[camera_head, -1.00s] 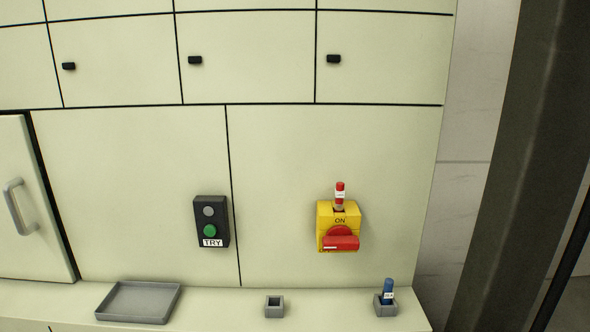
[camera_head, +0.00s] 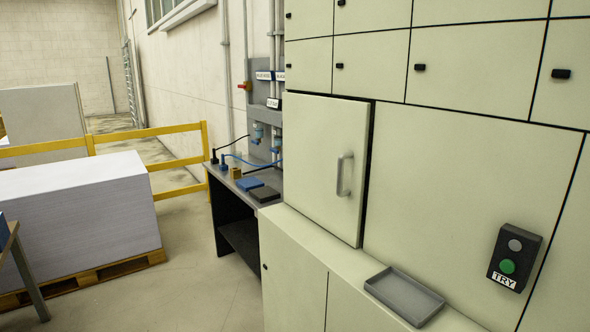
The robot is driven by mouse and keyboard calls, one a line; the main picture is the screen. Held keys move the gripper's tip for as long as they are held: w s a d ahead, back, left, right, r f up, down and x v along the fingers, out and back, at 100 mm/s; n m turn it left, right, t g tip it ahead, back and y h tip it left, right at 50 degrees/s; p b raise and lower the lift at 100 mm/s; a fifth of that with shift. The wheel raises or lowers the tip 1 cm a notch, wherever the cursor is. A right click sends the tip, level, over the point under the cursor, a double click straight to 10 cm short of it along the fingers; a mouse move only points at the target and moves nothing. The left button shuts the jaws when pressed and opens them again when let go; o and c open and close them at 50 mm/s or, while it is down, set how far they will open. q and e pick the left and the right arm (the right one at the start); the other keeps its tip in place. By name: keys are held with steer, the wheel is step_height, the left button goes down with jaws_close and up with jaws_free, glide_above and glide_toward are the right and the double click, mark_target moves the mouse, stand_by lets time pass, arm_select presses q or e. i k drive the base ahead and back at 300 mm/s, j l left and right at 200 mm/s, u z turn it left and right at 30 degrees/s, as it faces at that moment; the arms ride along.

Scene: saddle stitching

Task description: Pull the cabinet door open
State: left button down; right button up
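The cabinet door (camera_head: 316,150) is a pale cream panel at the middle of the head view. It looks shut or nearly shut, with a dark gap along its right edge. A grey vertical bar handle (camera_head: 345,174) sits near its right side. Nothing touches the handle. Neither of my grippers is in view.
A shallow grey tray (camera_head: 435,311) lies on the ledge below and right of the door. A black TRY button box (camera_head: 515,257) is on the panel at right. A dark side table (camera_head: 226,179) stands left of the cabinet. Paper stacks on a pallet (camera_head: 130,267) and a yellow rail (camera_head: 147,133) are further left.

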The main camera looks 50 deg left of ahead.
mark_target(326, 139)
steer(key=u, duration=1.45)
